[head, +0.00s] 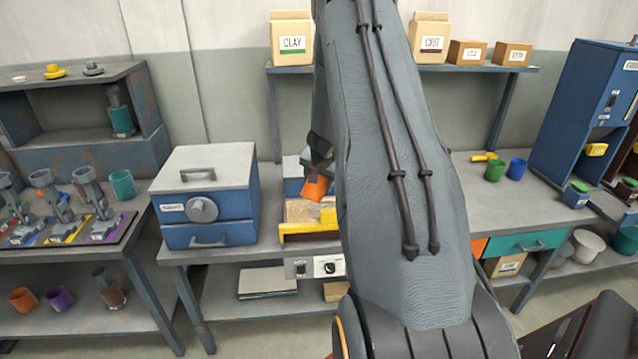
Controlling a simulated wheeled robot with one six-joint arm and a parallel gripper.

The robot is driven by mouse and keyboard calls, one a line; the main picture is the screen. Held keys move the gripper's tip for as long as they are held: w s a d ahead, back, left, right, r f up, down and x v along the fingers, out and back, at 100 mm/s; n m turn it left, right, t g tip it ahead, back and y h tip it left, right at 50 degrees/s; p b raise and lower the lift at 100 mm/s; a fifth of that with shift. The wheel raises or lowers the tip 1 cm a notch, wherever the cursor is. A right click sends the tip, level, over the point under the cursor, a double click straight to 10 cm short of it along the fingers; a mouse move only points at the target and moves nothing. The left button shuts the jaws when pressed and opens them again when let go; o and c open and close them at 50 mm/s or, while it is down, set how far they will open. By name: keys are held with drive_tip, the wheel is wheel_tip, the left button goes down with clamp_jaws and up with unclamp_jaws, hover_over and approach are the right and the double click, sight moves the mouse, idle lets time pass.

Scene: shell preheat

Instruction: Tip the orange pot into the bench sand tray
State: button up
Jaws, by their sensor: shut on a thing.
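The orange pot (316,187) is tilted in the jaws of my gripper (317,172), above the bench at the middle of the view. My gripper is shut on it. Just below it on the bench is a shallow tray with a tan, sand-like surface (299,211) and a yellow front edge. The pot is over the tray's right part. My arm hides the tray's right side and part of the gripper, and I cannot see the pot's contents.
A blue-grey box with a dial (204,209) stands close left of the tray. A control panel (316,267) is below the tray's front. Green (494,170) and blue (516,168) pots stand on the bench at right. A shelf (455,68) with labelled boxes hangs behind.

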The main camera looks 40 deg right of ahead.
drive_tip(key=shift+s+f, duration=0.1)
drive_tip(key=h+b, duration=0.1)
drive_tip(key=b, duration=0.2)
drive_tip(key=shift+f+b, duration=0.1)
drive_tip(key=shift+b, duration=0.3)
drive_tip(key=t+h+b, duration=0.1)
drive_tip(key=h+b, duration=0.1)
drive_tip(key=b, duration=0.8)
drive_tip(key=shift+n, duration=0.4)
drive_tip(key=shift+a+h+b, duration=0.1)
drive_tip(key=shift+h+b, duration=0.3)
drive_tip(key=shift+b, duration=0.4)
drive_tip(key=h+b, duration=0.1)
drive_tip(key=b, duration=0.1)
drive_tip(key=t+h+b, duration=0.1)
drive_tip(key=b, duration=0.2)
drive_tip(key=n+t+h+b, duration=0.1)
drive_tip(key=b, duration=0.2)
drive_tip(key=shift+d+r+h, duration=0.25)
drive_tip(key=shift+h, duration=0.15)
drive_tip(key=shift+r+h+b, duration=0.25)
drive_tip(key=shift+h+b, duration=0.15)
drive_tip(key=shift+b, duration=0.3)
drive_tip(key=shift+d+r, duration=0.1)
drive_tip(key=shift+r, duration=0.05)
